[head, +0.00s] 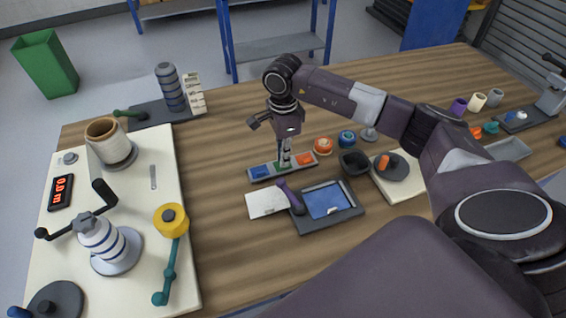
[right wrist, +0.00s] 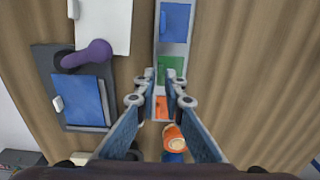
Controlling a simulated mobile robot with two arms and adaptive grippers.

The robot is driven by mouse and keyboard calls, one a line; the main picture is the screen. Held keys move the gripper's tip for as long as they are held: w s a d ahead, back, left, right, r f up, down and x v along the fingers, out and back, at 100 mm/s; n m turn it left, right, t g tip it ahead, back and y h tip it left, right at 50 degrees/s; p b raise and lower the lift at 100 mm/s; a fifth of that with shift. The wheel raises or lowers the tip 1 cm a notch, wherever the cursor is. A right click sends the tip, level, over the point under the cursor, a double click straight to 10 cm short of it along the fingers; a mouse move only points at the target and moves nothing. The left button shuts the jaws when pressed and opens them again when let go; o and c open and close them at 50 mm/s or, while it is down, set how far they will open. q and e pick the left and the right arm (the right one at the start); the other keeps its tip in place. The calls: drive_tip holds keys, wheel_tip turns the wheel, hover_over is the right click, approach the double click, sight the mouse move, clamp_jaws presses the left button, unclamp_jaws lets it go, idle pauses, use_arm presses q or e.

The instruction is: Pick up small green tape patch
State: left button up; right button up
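The small green tape patch (right wrist: 172,66) lies in the middle compartment of a narrow grey tray (right wrist: 171,49). In the head view the green patch (head: 283,164) is partly hidden by my right gripper (head: 284,159). A blue patch (head: 262,170) and an orange patch (head: 305,159) lie on either side of it in the tray. My right gripper points down at the tray. In the right wrist view its fingers (right wrist: 160,77) are apart with a gap between the tips, beside the green patch, and nothing is clearly held. My left gripper is not in view.
A dark tray with a blue pad (head: 325,200), a purple-handled tool (head: 291,196) and a white sheet (head: 266,203) lie in front of the grey tray.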

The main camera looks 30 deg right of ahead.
drive_tip(key=shift+f, duration=1.35)
clamp_jaws()
